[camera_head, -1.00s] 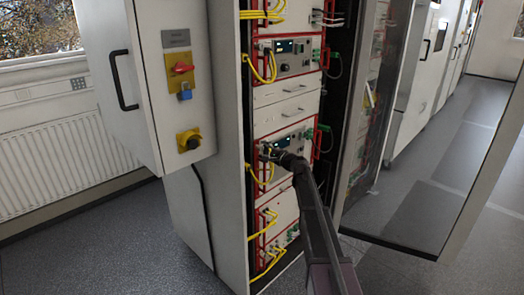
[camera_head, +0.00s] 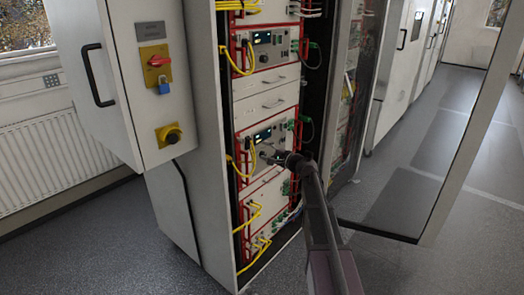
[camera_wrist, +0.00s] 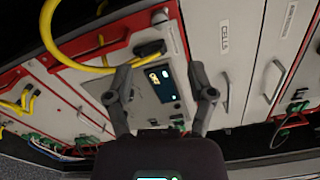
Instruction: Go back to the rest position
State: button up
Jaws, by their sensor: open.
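My gripper (camera_head: 268,154) is in front of a white, red-framed cycler unit (camera_head: 254,141) in the middle of the open rack. In the wrist view my gripper (camera_wrist: 165,92) has its two dark fingers spread apart with nothing between them. The unit's lit display (camera_wrist: 160,82) shows behind and between the fingers. The fingers look apart from the panel, but the exact gap is hard to tell.
Yellow cables (camera_head: 246,62) loop out at the rack's left side, close to my gripper. The glass rack door (camera_head: 400,150) stands open to the right. A cabinet with a red switch (camera_head: 158,60) stands left. Grey floor (camera_head: 90,240) is clear in front.

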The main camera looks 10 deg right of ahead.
dwell(0.3)
jog(key=s+a+f+n+g+h+p, duration=0.1)
jog(key=s+a+f+n+g+p, duration=0.1)
jog(key=s+a+f+n+g, duration=0.45)
jog(key=s+a+f+n+g+h+p, duration=0.1)
jog(key=s+a+n+g+p, duration=0.3)
jog(key=s, duration=0.6)
jog(key=s+d+f+n+g+h+p, duration=0.1)
jog(key=s+h, duration=0.3)
jog(key=s, duration=0.5)
jog(key=s+d+f+n+g+h+p, duration=0.1)
jog(key=s+n+g+h, duration=0.1)
jog(key=s, duration=0.8)
jog(key=g+h, duration=0.1)
jog(key=h, duration=0.1)
jog(key=shift+d+f+h+p, duration=0.15)
jog(key=shift+d+h+p, duration=0.15)
jog(key=shift+d+p, duration=0.1)
jog(key=shift+w+n, duration=0.1)
jog(key=shift+n, duration=0.15)
